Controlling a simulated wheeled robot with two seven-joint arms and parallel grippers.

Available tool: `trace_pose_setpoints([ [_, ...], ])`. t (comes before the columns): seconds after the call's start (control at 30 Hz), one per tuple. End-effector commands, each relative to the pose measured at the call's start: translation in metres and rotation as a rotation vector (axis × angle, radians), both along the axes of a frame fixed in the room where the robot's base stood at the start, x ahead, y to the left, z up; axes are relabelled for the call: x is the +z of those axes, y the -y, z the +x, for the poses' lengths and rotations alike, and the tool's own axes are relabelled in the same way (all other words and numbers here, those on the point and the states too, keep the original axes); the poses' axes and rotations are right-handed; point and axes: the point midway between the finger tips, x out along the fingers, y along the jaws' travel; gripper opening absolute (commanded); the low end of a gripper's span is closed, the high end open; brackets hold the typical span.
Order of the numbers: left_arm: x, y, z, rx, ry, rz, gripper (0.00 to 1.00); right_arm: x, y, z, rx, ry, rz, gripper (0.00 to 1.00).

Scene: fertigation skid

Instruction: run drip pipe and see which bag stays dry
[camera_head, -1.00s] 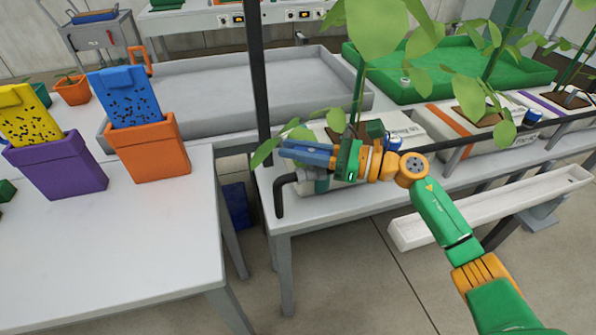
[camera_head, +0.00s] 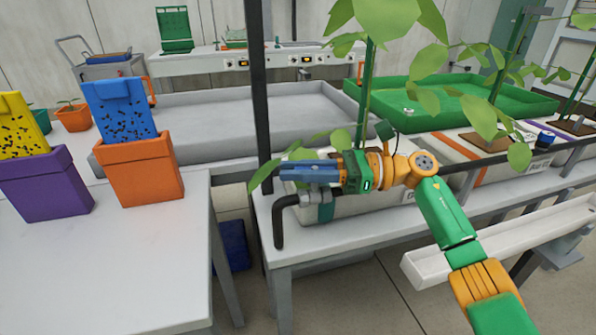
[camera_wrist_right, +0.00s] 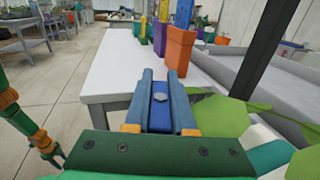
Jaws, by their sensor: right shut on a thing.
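My right gripper (camera_head: 310,173) is shut on a blue valve lever with a grey bolt, seen between its fingers in the right wrist view (camera_wrist_right: 160,97). The dark drip pipe (camera_head: 455,168) runs right along the white grow bags. The nearest bag (camera_head: 385,205) is partly behind my arm; another bag (camera_head: 450,147) with an orange stripe lies beyond it. I see no water.
An orange pot (camera_head: 140,172) and a purple pot (camera_head: 45,187) with speckled cards stand on the left table (camera_head: 110,270). A black post (camera_head: 259,80) and leafy plants (camera_head: 368,90) rise near my gripper. A white trough (camera_head: 500,243) runs along the bench front.

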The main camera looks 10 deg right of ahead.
Motion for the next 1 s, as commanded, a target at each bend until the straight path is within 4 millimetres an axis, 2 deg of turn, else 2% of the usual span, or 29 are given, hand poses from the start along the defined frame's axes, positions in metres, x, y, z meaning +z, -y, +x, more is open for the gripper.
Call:
trace_pose_setpoints([
  [0.07,0.000,-0.001,0.000,0.000,0.001,0.001,0.50,-0.001,0.000,0.000,0.001,-0.002,-0.003,0.00],
  [0.1,0.000,-0.001,0.000,0.000,0.001,0.001,0.50,-0.001,0.000,0.000,0.001,-0.002,-0.003,0.25],
  [0.2,0.000,-0.001,0.001,0.000,0.001,0.002,0.50,-0.001,0.000,0.000,0.001,-0.001,-0.002,0.52],
  [0.53,0.000,-0.002,0.001,-0.001,0.003,0.003,0.50,0.002,0.000,0.000,-0.001,0.000,0.000,0.53],
  [0.63,0.002,-0.002,0.001,-0.001,0.003,0.003,0.50,0.014,0.000,0.000,0.000,0.004,-0.001,0.53],
  [0.73,0.003,-0.001,0.001,-0.003,0.001,0.002,0.50,0.036,-0.001,-0.002,0.001,0.006,-0.002,0.53],
  [0.87,0.000,-0.001,0.001,-0.004,0.001,0.001,0.50,0.061,-0.006,-0.027,0.000,0.008,-0.006,0.53],
  [0.97,-0.001,-0.001,0.001,-0.003,0.001,0.001,0.50,0.089,-0.011,-0.049,0.000,0.009,-0.005,0.53],
  [1.0,-0.005,-0.001,0.001,-0.003,0.001,0.001,0.50,0.092,-0.013,-0.060,0.000,0.008,-0.006,0.53],
])
